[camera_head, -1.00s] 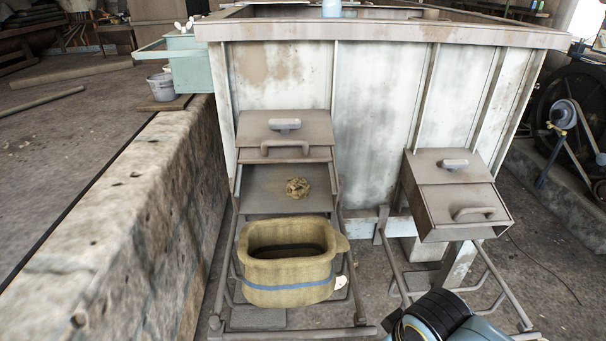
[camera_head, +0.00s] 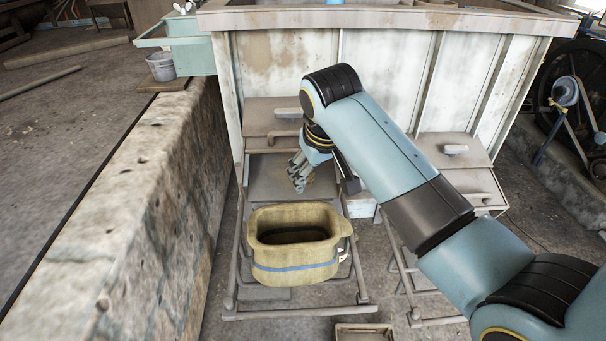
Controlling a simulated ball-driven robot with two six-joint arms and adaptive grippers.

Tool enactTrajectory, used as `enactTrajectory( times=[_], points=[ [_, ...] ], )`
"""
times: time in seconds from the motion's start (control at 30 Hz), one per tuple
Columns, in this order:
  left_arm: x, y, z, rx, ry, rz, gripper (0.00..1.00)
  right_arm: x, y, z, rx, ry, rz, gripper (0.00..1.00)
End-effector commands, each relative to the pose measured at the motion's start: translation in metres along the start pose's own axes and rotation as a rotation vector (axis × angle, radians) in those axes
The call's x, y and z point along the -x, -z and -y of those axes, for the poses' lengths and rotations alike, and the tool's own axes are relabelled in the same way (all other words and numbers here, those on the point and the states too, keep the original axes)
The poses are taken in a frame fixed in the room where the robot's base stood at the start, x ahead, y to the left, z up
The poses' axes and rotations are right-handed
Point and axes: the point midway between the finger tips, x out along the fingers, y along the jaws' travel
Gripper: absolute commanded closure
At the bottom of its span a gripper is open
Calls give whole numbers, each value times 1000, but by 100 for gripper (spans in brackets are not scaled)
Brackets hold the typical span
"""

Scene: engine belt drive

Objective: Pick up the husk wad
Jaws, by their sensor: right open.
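The husk wad (camera_head: 311,178) is a small brown clump on the sloping grey metal chute tray (camera_head: 262,180) at the front of the large white tank. Only a sliver of it shows; my right gripper hides the rest. My right gripper (camera_head: 298,178) is open, with its fingers pointing down over the tray at the wad. I cannot tell whether the fingers touch it. My left gripper is not in view.
A tan pot with a blue band (camera_head: 295,268) stands just below the tray on a metal rail frame (camera_head: 300,312). A second lidded chute (camera_head: 455,150) is partly behind my right arm. A stone wall (camera_head: 150,190) runs along the left.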

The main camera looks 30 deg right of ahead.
Motion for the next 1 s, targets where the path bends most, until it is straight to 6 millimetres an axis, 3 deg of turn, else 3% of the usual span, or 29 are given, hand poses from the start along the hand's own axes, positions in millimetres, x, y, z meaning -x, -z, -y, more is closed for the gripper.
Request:
enactTrajectory(
  times=[0.03, 0.1, 0.23, 0.5, 0.67, 1.0],
  points=[
    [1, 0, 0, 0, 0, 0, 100, 2, 20, 3, -3, 0, -7, 23],
    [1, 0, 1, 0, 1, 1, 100, 3, 37, 6, -4, -4, -11, 23],
    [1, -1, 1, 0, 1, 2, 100, 0, 53, 8, -4, -8, -12, 23],
    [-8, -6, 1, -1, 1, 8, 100, -42, 56, 8, -4, -9, -12, 23],
    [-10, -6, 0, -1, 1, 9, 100, -54, 56, 8, -5, -8, -13, 23],
    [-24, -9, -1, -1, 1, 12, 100, -102, 56, 8, -4, -8, -13, 23]
  ],
)
